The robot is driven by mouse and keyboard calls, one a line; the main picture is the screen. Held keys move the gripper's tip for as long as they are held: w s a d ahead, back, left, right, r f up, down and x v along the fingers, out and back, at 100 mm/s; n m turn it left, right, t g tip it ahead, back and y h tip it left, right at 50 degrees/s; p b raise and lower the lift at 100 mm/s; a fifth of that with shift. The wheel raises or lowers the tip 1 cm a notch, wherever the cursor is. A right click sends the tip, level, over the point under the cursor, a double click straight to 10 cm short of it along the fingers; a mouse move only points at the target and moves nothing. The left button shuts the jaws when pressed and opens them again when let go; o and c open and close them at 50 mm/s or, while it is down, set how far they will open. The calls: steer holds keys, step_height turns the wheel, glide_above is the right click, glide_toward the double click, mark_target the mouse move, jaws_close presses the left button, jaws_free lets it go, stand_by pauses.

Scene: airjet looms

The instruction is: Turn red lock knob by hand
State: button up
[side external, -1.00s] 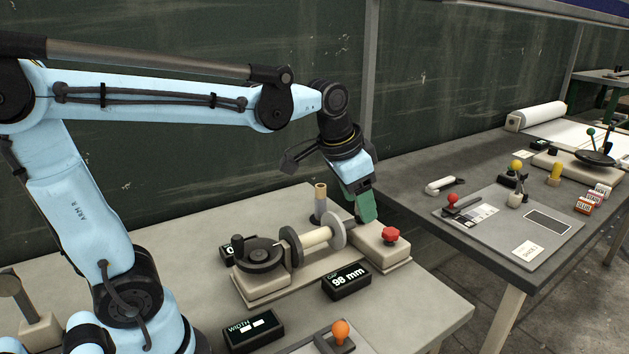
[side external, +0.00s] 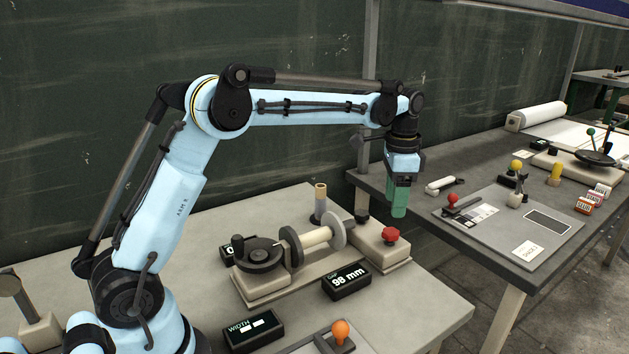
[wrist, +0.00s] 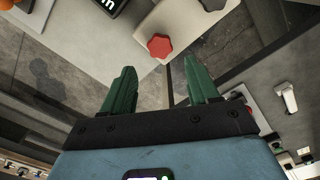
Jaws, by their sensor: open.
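The red lock knob (side external: 390,235) is a lobed knob on top of the right end block of the beige fixture (side external: 375,250). It also shows in the wrist view (wrist: 159,46), beyond the fingertips and roughly between their lines. My gripper (side external: 398,214) has green fingers and points down, above and slightly right of the knob in the side view, apart from it. In the wrist view the two green fingers (wrist: 163,76) are spread apart with nothing between them.
The fixture carries a shaft with discs (side external: 318,237) and a black handwheel (side external: 262,252).

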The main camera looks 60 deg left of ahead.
mark_target(391, 233)
steer(key=shift+f, duration=3.6)
steer(key=shift+f, duration=0.1)
steer(key=c, duration=0.8)
